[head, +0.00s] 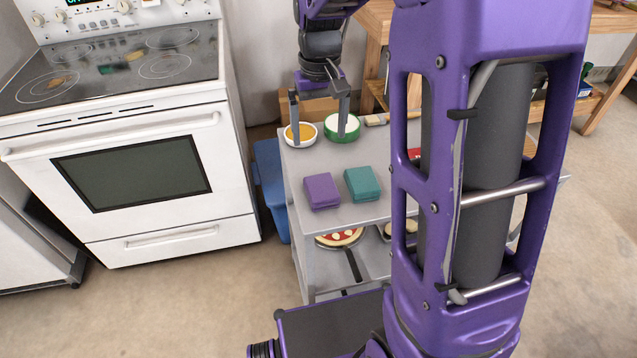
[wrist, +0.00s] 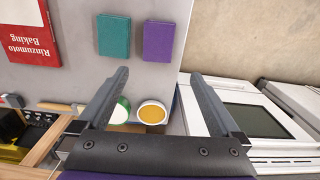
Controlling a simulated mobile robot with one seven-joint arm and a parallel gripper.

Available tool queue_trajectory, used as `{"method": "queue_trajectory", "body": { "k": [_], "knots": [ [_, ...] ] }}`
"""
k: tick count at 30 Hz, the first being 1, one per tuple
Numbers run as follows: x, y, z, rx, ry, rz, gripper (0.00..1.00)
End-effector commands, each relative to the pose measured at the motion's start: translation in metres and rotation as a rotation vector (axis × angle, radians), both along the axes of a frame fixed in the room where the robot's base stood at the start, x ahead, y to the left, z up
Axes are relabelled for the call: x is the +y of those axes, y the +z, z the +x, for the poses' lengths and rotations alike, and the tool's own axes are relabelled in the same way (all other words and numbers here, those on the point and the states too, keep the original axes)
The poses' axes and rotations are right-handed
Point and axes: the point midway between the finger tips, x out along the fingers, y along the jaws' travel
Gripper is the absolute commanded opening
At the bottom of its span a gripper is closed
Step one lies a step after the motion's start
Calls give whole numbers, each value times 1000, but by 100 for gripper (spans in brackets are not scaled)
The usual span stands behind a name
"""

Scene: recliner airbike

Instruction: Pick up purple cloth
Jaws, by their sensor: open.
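The purple cloth (head: 322,191) is a folded square lying flat on the top of a grey cart (head: 345,213). It also shows in the wrist view (wrist: 159,42), at the upper middle. A teal folded cloth (head: 362,184) lies just right of it in the head view, with a small gap between them. My gripper (head: 319,145) is open and empty, pointing down above the far end of the cart. In the wrist view its two fingers (wrist: 162,95) are spread wide, and the purple cloth lies beyond their tips, apart from them.
A bowl with orange contents (head: 300,134) and a green-rimmed bowl (head: 342,128) stand near my fingers. A red baking book (wrist: 22,32) lies on the cart. A white stove (head: 130,180) stands left, a blue bin (head: 271,185) between. A pan (head: 340,238) sits on the lower shelf.

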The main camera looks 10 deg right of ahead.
Motion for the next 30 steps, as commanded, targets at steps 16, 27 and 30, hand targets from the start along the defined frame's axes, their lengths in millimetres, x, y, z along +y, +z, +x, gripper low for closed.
{"method": "queue_trajectory", "body": {
  "k": [16, 27, 30],
  "knots": [
    [-1, -100, 0, -1, 1, -2, 100],
    [-4, -143, -6, 1, 1, -3, 100],
    [-4, -152, -6, -1, 1, -3, 100]
  ]
}}
